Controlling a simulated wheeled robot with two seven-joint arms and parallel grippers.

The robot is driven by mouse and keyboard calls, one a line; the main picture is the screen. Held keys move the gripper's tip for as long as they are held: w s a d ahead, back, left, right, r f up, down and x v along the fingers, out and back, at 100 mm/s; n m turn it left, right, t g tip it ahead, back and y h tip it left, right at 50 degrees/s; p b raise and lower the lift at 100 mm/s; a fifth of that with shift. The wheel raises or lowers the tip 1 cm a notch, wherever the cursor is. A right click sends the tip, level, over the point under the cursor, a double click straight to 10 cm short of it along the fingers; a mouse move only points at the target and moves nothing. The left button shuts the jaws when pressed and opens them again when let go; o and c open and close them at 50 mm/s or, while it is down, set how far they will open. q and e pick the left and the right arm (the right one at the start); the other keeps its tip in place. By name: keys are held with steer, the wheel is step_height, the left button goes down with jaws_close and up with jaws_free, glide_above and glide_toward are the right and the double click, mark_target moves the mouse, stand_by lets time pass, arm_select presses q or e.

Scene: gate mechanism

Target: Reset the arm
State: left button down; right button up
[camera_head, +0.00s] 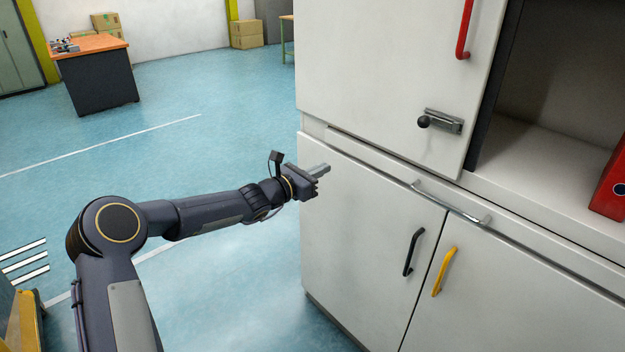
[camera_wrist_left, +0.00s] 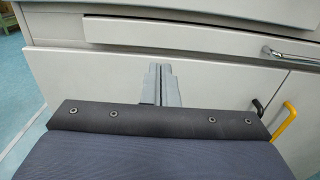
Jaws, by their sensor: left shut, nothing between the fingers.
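My left gripper (camera_head: 322,168) is at the left edge of the white cabinet (camera_head: 350,230), in front of its lower left door. Its fingers are shut and empty, and they also show in the left wrist view (camera_wrist_left: 160,85), pointing at the cabinet front. I cannot tell whether the fingertips touch the door. My left arm comes in from the lower left and is stretched out towards the cabinet. My right gripper is not in view.
The cabinet has a black handle (camera_head: 413,252), a yellow handle (camera_head: 444,271), a metal drawer handle (camera_head: 450,202), a latch with a black knob (camera_head: 440,121) and a red handle (camera_head: 464,30). A red binder (camera_head: 612,185) stands in the open compartment. A workbench (camera_head: 95,75) is far left.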

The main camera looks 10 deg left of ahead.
arm_select(q)
steer(key=s+d+r+m+g+p, duration=0.1)
steer(key=s+d+r+m+g, duration=0.2)
steer(key=s+m, duration=0.65)
steer(key=s+r+m+g+p, duration=0.1)
steer(key=s+r+m+g, duration=0.35)
steer(key=s, duration=0.85)
steer(key=s+a+f+m+y+p, duration=0.1)
steer(key=s+a+f+m+y, duration=0.1)
steer(key=s, duration=0.6)
steer(key=s+a+f+m+g+y+p, duration=0.1)
steer(key=s+a+m, duration=0.3)
steer(key=s, duration=0.5)
steer(key=s+a+f+m+y+p, duration=0.1)
steer(key=s+a+f+m+y, duration=0.2)
steer(key=s+m, duration=0.4)
steer(key=shift+s+f+y, duration=0.4)
steer(key=shift+s+f, duration=0.1)
steer(key=shift+s, duration=0.6)
